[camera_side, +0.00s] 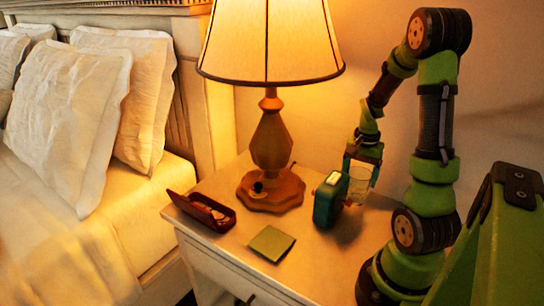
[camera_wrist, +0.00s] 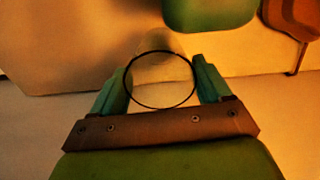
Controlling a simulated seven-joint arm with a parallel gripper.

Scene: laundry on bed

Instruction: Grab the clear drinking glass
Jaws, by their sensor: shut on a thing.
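The clear drinking glass (camera_side: 360,184) is at my gripper on the right part of the nightstand, behind and right of a green box-like object. In the wrist view the round dark rim of the glass (camera_wrist: 160,107) lies between the two green fingers. My gripper (camera_side: 361,165) is shut on the glass, with one finger on each side; it also fills the lower middle of the wrist view (camera_wrist: 160,88). The glass looks upright in the side view. I cannot tell whether its base touches the nightstand.
The green box-like object (camera_side: 327,202) stands close beside the glass. A lamp (camera_side: 270,145) stands at the back of the nightstand (camera_side: 225,255). An open red case (camera_side: 205,212) and a flat green square (camera_side: 271,243) lie nearer the front. The bed (camera_side: 70,235) is at left.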

